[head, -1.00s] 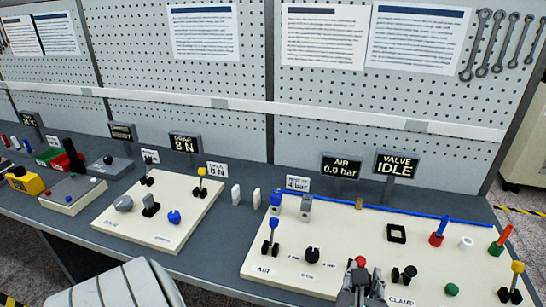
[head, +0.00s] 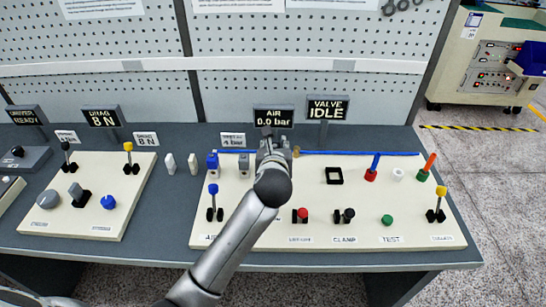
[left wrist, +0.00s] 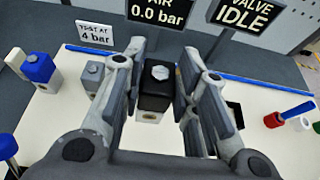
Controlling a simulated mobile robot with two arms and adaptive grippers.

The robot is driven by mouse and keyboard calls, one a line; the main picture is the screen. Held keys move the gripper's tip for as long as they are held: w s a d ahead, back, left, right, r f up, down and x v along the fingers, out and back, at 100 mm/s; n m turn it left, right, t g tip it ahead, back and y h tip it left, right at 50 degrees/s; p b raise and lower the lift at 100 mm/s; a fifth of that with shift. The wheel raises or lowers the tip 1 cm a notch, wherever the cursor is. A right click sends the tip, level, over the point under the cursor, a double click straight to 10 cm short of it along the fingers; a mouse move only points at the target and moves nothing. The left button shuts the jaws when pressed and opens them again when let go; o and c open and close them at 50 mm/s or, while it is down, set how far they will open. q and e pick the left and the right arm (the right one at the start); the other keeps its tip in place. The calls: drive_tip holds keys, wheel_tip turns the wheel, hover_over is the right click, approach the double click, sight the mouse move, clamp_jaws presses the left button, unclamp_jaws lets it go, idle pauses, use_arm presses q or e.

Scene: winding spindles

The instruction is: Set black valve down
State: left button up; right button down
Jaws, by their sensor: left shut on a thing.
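My left gripper (head: 270,142) is over the back of the cream valve board (head: 320,235), below the AIR sign in the head view. In the left wrist view its fingers (left wrist: 160,100) are shut on the black valve (left wrist: 157,88), a black block with a silver hexagonal top and a pale lower part. The arm and gripper hide this valve in the head view. I cannot tell whether its base touches the board. A blue-topped valve (head: 212,164) and a grey-topped valve (head: 243,162) stand to its left. My right gripper is not in view.
A black square frame (head: 334,176) lies to the right on the board. A blue rail (head: 360,153) runs along the back. Red-based pegs (head: 371,170), levers and buttons stand around. The AIR sign (head: 273,117) and VALVE sign (head: 327,108) rise behind.

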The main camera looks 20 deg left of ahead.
use_arm(q)
drive_tip(key=w+f, duration=0.2)
drive_tip(key=f, duration=0.1)
drive_tip(key=w+a+f, duration=0.1)
drive_tip(key=w+f, duration=0.3)
drive_tip(key=f, duration=0.1)
drive_tip(key=shift+a+f+p, duration=0.15)
drive_tip(key=shift+f+p, duration=0.15)
drive_tip(key=shift+f, duration=0.4)
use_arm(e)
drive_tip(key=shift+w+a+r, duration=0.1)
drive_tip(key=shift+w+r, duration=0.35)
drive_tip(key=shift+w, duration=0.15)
use_arm(q)
drive_tip(key=shift+f, duration=0.1)
drive_tip(key=o, duration=1.1)
drive_tip(key=shift+s, duration=0.1)
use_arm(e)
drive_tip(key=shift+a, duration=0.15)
